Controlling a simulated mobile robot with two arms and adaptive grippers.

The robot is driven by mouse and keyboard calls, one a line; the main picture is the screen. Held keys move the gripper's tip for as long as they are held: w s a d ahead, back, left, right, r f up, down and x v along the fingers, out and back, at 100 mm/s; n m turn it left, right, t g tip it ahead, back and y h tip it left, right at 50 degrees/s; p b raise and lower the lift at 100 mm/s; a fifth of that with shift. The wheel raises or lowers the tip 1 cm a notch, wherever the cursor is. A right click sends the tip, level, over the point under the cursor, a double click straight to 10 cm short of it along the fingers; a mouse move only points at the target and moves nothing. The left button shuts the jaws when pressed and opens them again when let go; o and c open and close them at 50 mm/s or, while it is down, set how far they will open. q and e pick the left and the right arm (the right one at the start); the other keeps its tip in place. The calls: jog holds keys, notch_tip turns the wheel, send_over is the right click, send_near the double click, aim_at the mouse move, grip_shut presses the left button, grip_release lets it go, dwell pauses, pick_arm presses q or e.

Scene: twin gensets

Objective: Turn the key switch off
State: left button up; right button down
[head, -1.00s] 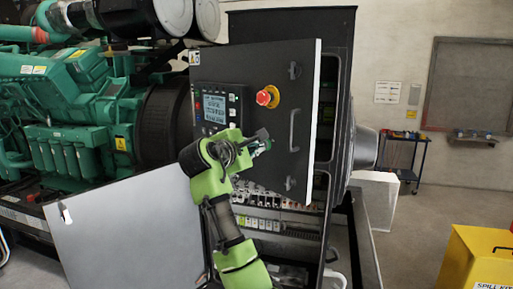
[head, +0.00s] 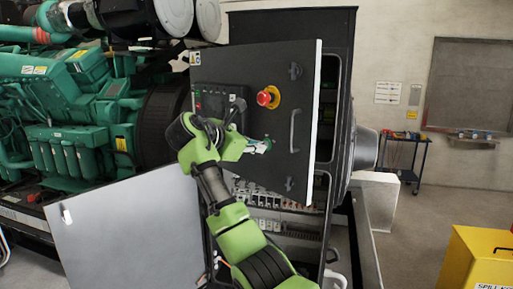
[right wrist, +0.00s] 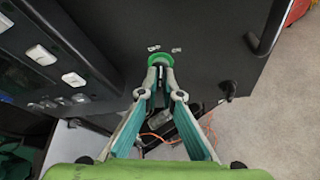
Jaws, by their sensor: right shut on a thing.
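The key switch (right wrist: 158,58), with a green ring and small white marks above it, is on the dark panel door (head: 240,69). My right gripper (head: 263,146) is at the lower middle of this door. In the right wrist view, its fingertips (right wrist: 160,66) close together at the key switch. They are shut on the switch's key, which the fingertips mostly hide. The exact angle of the key cannot be told. The controller screen (head: 213,104) on the door is dark and partly behind my right wrist. My left gripper is not in view.
A red emergency stop (head: 267,97) on a yellow base and a door handle (head: 295,131) are near my right gripper. A green engine (head: 70,120) stands at left. A grey panel (head: 125,235) leans below. A yellow bin (head: 480,262) stands at right.

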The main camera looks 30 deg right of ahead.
jog(key=shift+w+n+g, duration=0.15)
jog(key=shift+n+g, duration=0.75)
jog(key=shift+n, duration=0.5)
jog(key=c, duration=2.2)
grip_release()
jog(key=shift+c, duration=0.2)
jog(key=v, duration=1.2)
jog(key=shift+w+f, duration=0.1)
jog(key=shift+w, duration=0.05)
